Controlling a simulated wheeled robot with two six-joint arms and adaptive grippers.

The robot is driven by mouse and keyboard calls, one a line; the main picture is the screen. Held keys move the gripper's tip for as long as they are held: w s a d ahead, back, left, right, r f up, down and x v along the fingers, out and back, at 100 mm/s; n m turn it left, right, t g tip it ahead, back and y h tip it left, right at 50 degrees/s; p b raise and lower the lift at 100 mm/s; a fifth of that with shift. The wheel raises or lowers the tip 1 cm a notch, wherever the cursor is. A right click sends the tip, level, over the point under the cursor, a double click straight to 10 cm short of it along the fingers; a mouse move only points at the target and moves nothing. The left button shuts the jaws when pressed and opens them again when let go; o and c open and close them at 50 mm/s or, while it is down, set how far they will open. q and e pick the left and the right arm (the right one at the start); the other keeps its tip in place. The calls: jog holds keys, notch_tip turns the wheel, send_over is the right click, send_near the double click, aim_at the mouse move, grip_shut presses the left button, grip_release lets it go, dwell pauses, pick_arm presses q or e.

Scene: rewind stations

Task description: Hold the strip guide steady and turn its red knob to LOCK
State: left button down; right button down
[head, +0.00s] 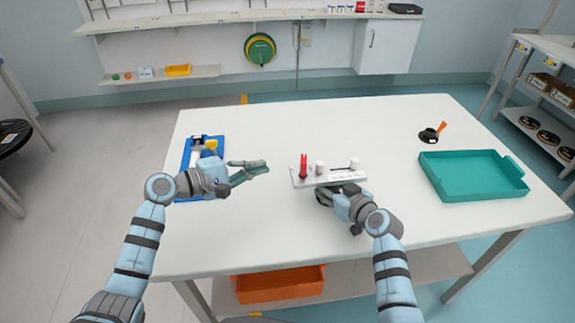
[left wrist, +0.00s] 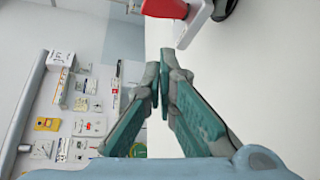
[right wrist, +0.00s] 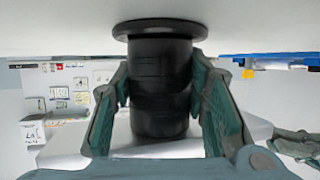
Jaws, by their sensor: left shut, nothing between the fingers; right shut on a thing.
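My right gripper (right wrist: 160,100) is shut around this post, under the bar. My left gripper (head: 266,166) is shut and empty, a little left of the red knob and apart from it. The left wrist view shows the knob (left wrist: 165,8) just past the fingertips, cut by the frame edge. LOCK lettering is too small to read.
A blue tray (head: 186,158) with small items lies at the left, behind my left wrist. A teal tray (head: 470,198) stands at the right. A black disc with an orange piece (head: 441,127) lies behind it. The table between and behind these is clear.

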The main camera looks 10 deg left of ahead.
aim_at(303, 167)
pick_arm(q)
jog(key=s+a+m+t, duration=0.2)
jog(key=s+a+t, duration=0.1)
jog(key=s, duration=0.4)
jog(key=s+d+x, duration=0.1)
jog(key=d+x, duration=0.1)
jog(key=x, duration=1)
jog(key=shift+d+r, duration=0.2)
jog(key=shift+r, duration=0.3)
jog(key=shift+d, duration=0.15)
jog(key=shift+s+d+n+t+y, duration=0.5)
jog(key=shift+d+n+t+y, duration=0.2)
jog(key=shift+d+y, duration=0.25)
jog(key=shift+s+d+n+t+y, duration=0.5)
jog(key=shift+d+n+t+y, duration=0.1)
jog(key=shift+d+n+y, duration=0.3)
jog(key=shift+d, duration=0.25)
